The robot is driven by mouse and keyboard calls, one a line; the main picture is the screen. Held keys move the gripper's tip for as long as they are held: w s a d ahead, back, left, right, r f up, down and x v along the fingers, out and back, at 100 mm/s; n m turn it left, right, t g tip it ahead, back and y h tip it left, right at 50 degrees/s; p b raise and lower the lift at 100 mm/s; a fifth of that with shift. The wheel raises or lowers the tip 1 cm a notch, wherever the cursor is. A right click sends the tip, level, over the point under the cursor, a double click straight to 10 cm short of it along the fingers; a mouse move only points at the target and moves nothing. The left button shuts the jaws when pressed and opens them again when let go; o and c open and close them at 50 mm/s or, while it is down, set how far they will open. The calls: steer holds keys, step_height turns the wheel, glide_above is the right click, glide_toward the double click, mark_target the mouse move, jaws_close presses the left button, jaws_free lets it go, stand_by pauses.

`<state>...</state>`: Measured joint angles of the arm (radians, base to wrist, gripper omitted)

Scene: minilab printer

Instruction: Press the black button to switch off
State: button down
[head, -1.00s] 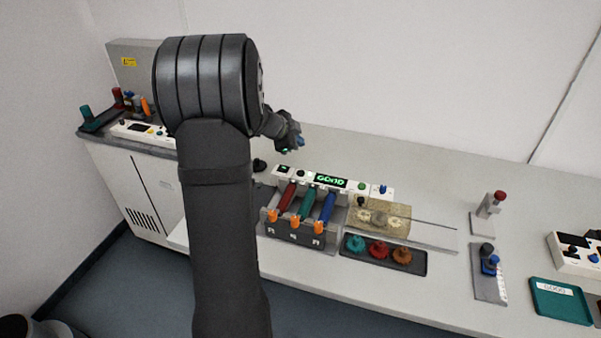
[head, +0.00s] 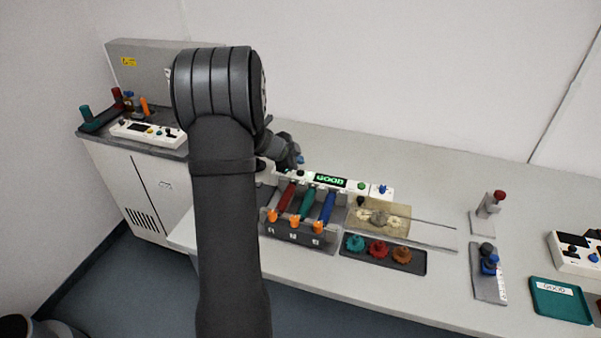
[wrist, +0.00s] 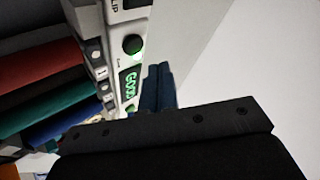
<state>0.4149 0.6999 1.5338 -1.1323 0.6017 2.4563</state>
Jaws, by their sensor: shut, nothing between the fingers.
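The white control panel (head: 345,185) stands on the bench with a lit green display (head: 330,180) reading GOOD. In the wrist view, a dark round button (wrist: 132,44) with a green glow around it sits on the panel beside the display (wrist: 129,84). My gripper (head: 300,161) is at the panel's left end, shut and empty. Its blue fingers (wrist: 158,82) show in the wrist view to the right of the display and button. I cannot tell whether they touch the panel.
Red, green (head: 307,203) and blue tubes lie in a rack before the panel. A tray of knobs (head: 420,268) and a beige block (head: 393,222) are to the right. A green button (head: 361,186) and blue knob (head: 381,189) sit on the panel's right. Bench is clear behind.

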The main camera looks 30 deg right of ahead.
mark_target(298, 174)
steer(key=shift+f, duration=0.9)
stand_by(1.4)
steer(key=shift+f, duration=0.4)
steer(key=shift+f, duration=0.45)
stand_by(0.5)
stand_by(0.4)
steer(key=shift+r, duration=0.9)
steer(key=shift+r, duration=2.5)
